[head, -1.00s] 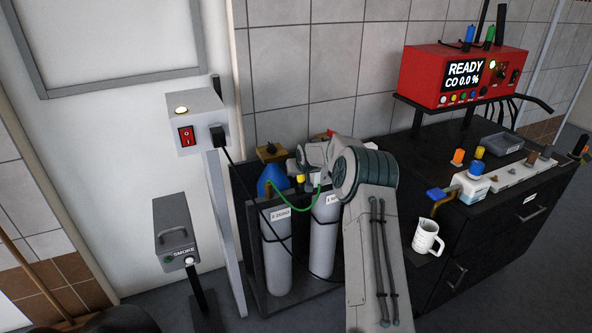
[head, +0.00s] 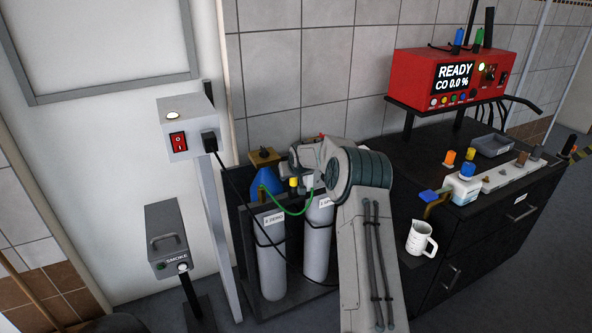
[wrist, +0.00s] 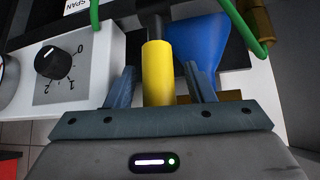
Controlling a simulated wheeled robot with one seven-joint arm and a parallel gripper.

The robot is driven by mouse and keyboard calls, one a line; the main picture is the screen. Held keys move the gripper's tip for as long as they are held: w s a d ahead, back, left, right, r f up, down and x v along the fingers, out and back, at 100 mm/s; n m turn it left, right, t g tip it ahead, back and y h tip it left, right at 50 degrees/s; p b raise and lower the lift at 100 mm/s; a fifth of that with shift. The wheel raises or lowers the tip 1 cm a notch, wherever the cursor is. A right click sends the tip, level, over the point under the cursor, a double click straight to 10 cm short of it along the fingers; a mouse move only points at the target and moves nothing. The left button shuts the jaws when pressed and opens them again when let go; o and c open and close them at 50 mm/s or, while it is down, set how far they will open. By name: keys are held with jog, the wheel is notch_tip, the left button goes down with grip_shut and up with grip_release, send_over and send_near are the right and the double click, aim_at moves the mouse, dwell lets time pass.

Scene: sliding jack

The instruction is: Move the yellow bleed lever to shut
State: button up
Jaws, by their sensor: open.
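The yellow bleed lever (wrist: 157,72) stands between the two fingers of my gripper (wrist: 160,85) in the wrist view. The fingers are apart, with a gap on each side of the lever. The lever joins a dark stem at its upper end. In the head view the lever's yellow tip (head: 293,183) shows just left of my wrist, above the gas bottles. My arm hides my fingertips there.
A blue funnel-like part (wrist: 197,45) is close behind the right finger. A green hose (head: 290,212) loops beside the lever. A white box with a black dial (wrist: 54,62) is at the left. Two grey bottles (head: 270,255) stand in a dark rack below.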

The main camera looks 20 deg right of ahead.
jog(key=b+v, duration=0.1)
jog(key=v, duration=1.1)
jog(key=shift+s+r, duration=0.2)
jog(key=shift+r, duration=0.1)
jog(key=shift+a, duration=0.1)
jog(key=s+a+r+g, duration=0.1)
jog(key=s+a+r, duration=0.35)
jog(key=s, duration=0.55)
jog(key=s+a+g, duration=0.2)
jog(key=s+a, duration=0.1)
jog(key=s, duration=1.4)
jog(key=s+a+g+p, duration=0.1)
jog(key=s+a+g, duration=0.1)
jog(key=s, duration=1.6)
jog(key=shift+a+f, duration=0.3)
jog(key=shift+a, duration=0.45)
